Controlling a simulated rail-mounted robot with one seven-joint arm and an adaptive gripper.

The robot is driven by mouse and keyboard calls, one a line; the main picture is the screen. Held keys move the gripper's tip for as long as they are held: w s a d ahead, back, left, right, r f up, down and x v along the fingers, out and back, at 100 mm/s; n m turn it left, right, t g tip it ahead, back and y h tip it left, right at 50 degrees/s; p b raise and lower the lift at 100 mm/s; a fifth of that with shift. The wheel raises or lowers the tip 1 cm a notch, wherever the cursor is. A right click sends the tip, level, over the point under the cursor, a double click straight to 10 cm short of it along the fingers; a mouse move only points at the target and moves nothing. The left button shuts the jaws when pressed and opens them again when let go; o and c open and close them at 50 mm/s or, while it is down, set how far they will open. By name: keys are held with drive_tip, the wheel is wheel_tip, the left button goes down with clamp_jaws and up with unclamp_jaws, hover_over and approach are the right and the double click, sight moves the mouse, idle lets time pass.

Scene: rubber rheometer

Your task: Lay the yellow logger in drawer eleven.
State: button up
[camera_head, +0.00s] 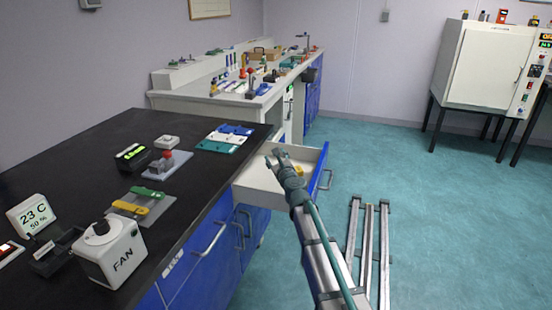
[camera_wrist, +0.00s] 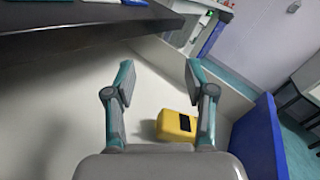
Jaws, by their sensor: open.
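The yellow logger (camera_wrist: 177,126) has a dark panel and lies on the pale floor of an open drawer (camera_wrist: 158,82), near the drawer's blue front. In the head view, a small yellow part of the logger (camera_head: 300,170) shows beside my gripper (camera_head: 277,158). The drawer (camera_head: 255,187) is pulled out from under the black bench; I cannot read a number on it. My gripper (camera_wrist: 156,85) is open, with nothing between its fingers. In the wrist view the logger is low beside the right finger, which hides part of it.
The black bench top (camera_head: 75,165) overhangs the drawer's left side. It bears a fan box (camera_head: 112,255), a grey tray with a yellow and a green item (camera_head: 142,205), and a teal board (camera_head: 222,140). The floor (camera_head: 430,210) to the right is mostly clear.

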drive_tip(key=r+p+v, duration=0.1)
drive_tip(key=v, duration=0.6)
drive_tip(key=shift+s, duration=0.3)
